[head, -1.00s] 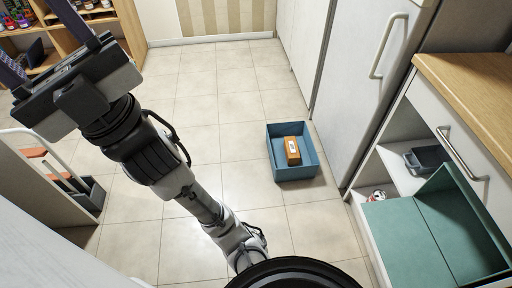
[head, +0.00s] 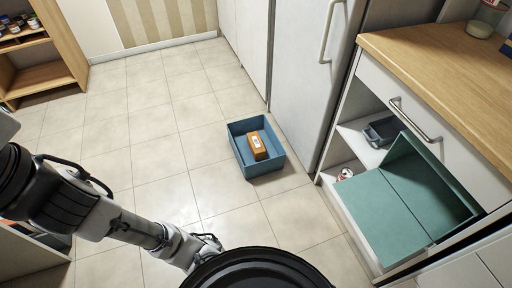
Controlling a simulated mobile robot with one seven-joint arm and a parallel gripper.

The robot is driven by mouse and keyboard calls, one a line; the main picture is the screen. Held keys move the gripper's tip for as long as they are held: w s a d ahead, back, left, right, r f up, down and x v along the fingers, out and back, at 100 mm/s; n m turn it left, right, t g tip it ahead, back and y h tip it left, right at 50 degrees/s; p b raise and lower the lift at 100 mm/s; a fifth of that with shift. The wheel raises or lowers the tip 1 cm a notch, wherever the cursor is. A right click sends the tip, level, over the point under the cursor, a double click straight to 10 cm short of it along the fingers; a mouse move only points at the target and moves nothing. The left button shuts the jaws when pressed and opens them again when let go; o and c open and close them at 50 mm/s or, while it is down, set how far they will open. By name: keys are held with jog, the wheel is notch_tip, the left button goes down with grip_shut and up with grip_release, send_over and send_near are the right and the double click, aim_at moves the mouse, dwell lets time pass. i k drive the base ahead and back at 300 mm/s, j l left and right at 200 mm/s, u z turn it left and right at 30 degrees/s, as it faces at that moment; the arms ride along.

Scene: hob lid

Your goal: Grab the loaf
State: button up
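The loaf (head: 257,145) is a brown block with a white label on top. It lies inside an open blue box (head: 250,173) on the tiled floor, near the middle of the head view. My arm reaches out to the left side of the picture, well apart from the box. My gripper is outside the frame now, beyond the left edge.
A tall white fridge-like cabinet (head: 308,80) stands close behind the box on the right. A counter (head: 450,50) has an open compartment with teal panels (head: 420,195), a grey tray (head: 383,131) and a can (head: 345,174). Floor (head: 150,150) left of the box is clear.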

aim_at(258, 149)
jog(key=i+j+z, duration=0.1)
jog(key=i+j, duration=0.35)
jog(key=j, duration=0.2)
jog(key=i+j+z, duration=0.15)
jog(key=i+j, duration=0.25)
jog(key=j, duration=0.25)
jog(key=i+j+z, duration=0.15)
jog(key=j, duration=0.2)
jog(key=i+j+z, duration=0.1)
jog(key=j, duration=0.25)
jog(key=i+j, duration=0.25)
jog(key=j, duration=0.15)
jog(key=i+z, duration=0.05)
